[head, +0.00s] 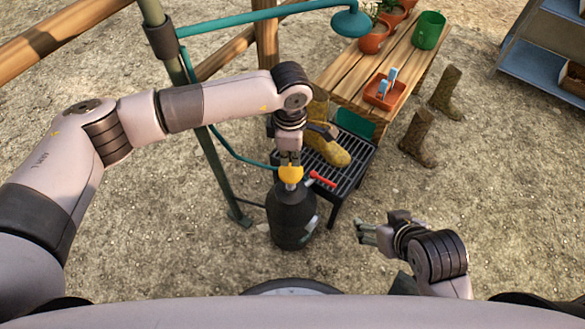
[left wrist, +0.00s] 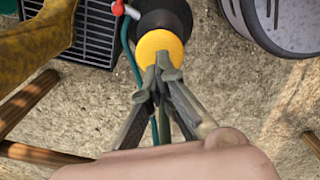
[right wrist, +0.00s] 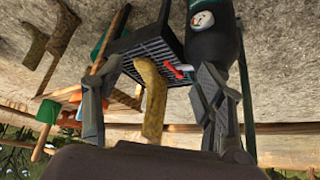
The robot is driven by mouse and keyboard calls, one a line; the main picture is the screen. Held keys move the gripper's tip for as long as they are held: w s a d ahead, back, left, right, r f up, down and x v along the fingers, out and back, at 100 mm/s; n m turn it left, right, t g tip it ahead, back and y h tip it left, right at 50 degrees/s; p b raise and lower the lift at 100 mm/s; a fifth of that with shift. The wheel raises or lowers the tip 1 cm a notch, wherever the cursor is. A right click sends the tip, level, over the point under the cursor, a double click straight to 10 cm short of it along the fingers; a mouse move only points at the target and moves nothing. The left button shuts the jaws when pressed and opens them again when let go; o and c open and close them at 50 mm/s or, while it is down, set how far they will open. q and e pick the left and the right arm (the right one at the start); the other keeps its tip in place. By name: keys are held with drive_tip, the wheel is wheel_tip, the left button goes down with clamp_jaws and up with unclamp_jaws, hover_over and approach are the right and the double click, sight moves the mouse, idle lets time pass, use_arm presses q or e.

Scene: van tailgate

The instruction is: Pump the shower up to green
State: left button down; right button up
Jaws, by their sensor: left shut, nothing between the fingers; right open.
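The shower's dark pump tank (head: 292,218) stands upright on the gravel, with a yellow knob (head: 291,174) on top and a red lever (head: 322,180) at its side. My left gripper (head: 289,160) is shut and empty, its fingertips at the yellow knob. In the left wrist view they overlap the knob's edge (left wrist: 158,45); I cannot tell if they touch. A round white gauge (right wrist: 202,20) shows on the tank in the right wrist view; its needle is too small to read. My right gripper (head: 366,232) is open and empty, right of the tank. The teal shower head (head: 351,22) hangs above.
A black grated stand (head: 350,168) holding a yellow boot (head: 327,147) is right behind the tank. A green post (head: 205,140) and teal hose stand left of it. A wooden bench (head: 345,82) with pots is behind. Two brown boots (head: 418,138) stand right.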

use_arm(q)
drive_tip(key=shift+r, duration=0.25)
drive_tip(key=shift+r+p, duration=0.75)
drive_tip(key=shift+r, duration=0.6)
use_arm(e)
drive_tip(key=s+g, duration=0.1)
drive_tip(key=s+d, duration=0.1)
drive_tip(key=s, duration=0.1)
drive_tip(key=s+g, duration=0.1)
drive_tip(key=s, duration=0.1)
drive_tip(key=shift+d+f+g+h, duration=0.25)
drive_tip(key=shift+g+h, duration=0.05)
